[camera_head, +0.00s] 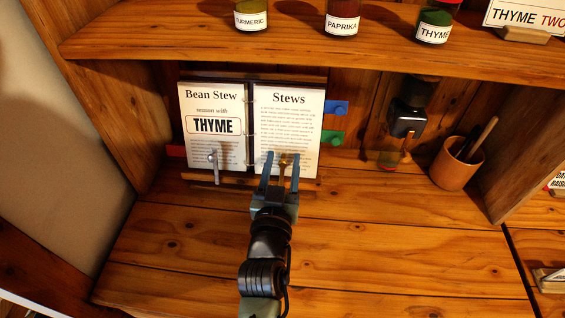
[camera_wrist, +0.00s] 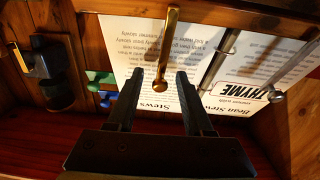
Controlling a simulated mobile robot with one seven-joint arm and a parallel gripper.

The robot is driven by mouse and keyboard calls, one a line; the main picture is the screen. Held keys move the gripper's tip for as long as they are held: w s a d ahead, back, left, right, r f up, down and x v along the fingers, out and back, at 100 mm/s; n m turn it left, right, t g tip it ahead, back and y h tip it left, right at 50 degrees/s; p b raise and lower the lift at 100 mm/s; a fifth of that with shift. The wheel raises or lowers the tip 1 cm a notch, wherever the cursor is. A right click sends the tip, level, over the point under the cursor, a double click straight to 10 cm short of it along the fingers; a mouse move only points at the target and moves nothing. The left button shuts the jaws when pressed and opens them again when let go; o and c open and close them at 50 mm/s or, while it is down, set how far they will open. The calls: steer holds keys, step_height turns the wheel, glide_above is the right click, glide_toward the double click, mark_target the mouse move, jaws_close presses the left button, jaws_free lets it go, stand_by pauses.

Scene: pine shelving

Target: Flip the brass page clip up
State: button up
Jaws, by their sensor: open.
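An open recipe book (camera_head: 288,128) leans on a stand, its right page headed "Stews". The brass page clip (camera_head: 284,163) is at the lower part of that page. In the wrist view the brass clip (camera_wrist: 167,45) is a thin rod with a round knob, its knob end lying between my fingertips. I cannot tell whether it rests against the page or sticks out from it. My gripper (camera_head: 281,157) is open, with one finger on each side of the clip and no clear contact. The steel clip (camera_head: 214,168) stands at the left page, apart from my gripper.
Blue (camera_head: 336,107) and green (camera_head: 332,138) tabs stick out right of the book. A dark dispenser (camera_head: 407,118) hangs on the back wall. A wooden cup (camera_head: 455,166) stands at right. Spice jars line the shelf (camera_head: 300,55) above. The front worktop is mostly clear.

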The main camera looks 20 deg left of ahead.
jaws_close()
stand_by(1.4)
